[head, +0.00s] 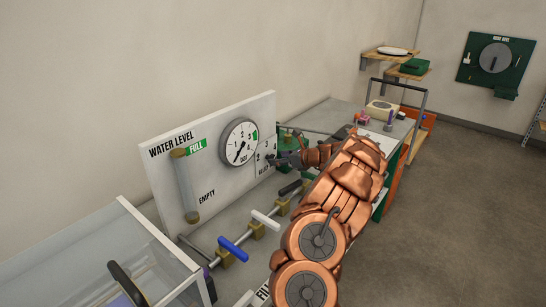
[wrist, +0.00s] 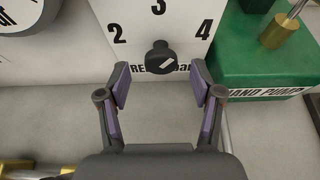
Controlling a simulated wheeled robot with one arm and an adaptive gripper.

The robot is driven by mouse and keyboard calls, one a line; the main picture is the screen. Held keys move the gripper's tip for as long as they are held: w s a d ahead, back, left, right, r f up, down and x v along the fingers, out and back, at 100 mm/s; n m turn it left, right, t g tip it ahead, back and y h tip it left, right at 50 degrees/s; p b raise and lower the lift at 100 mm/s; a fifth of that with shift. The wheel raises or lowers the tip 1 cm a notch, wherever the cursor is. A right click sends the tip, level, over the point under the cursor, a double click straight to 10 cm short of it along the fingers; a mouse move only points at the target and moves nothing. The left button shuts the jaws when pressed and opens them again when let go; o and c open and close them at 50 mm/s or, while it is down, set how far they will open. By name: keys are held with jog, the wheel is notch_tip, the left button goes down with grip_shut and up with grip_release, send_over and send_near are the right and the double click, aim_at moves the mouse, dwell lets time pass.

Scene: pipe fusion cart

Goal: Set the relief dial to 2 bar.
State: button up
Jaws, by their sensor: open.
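The relief dial is a dark round knob (wrist: 160,55) on a white plate (wrist: 135,12) with the numbers 2, 3 and 4 around it, seen in the wrist view. The knob carries a short white slanted mark; I cannot tell which end points to a number. My gripper (wrist: 160,70) is open, one purple-padded finger on each side of the knob, with gaps on both sides.
A round bar gauge (head: 239,142) is left of the dial plate. A green hand pump box (wrist: 262,68) stands close on the right. White (head: 265,219) and blue (head: 232,248) valve levers lie below the panel. A clear-walled tank (head: 165,245) is front left.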

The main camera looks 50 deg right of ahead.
jog(key=shift+p+x, duration=0.4)
jog(key=shift+x, duration=1.3)
jog(key=shift+c, duration=0.3)
jog(key=c, duration=1.1)
